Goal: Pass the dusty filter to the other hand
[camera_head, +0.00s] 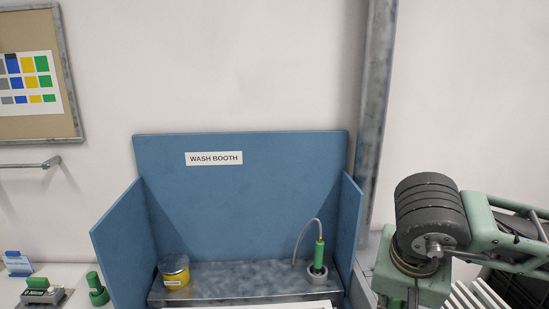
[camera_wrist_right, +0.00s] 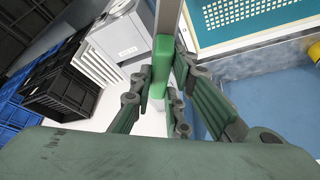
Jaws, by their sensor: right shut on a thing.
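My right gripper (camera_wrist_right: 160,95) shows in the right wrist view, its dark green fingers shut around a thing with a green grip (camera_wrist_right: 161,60). A grey bar (camera_wrist_right: 168,18) rises from the top of that grip. Just right of it lies a cream-framed panel with a teal perforated face (camera_wrist_right: 258,16), cut off by the picture's top. I cannot tell whether the panel is joined to the grip, or which of these is the dusty filter. In the head view my right arm comes in from the right, with its gripper out of sight below. My left gripper is in neither view.
The blue wash booth (camera_head: 240,205) has side walls and a metal shelf. On it stand a yellow pot (camera_head: 174,272) and a green-handled hose tool (camera_head: 319,254). A metal post (camera_head: 374,120) rises behind. Black crates (camera_wrist_right: 60,85) and blue crates (camera_wrist_right: 18,120) stand left in the wrist view.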

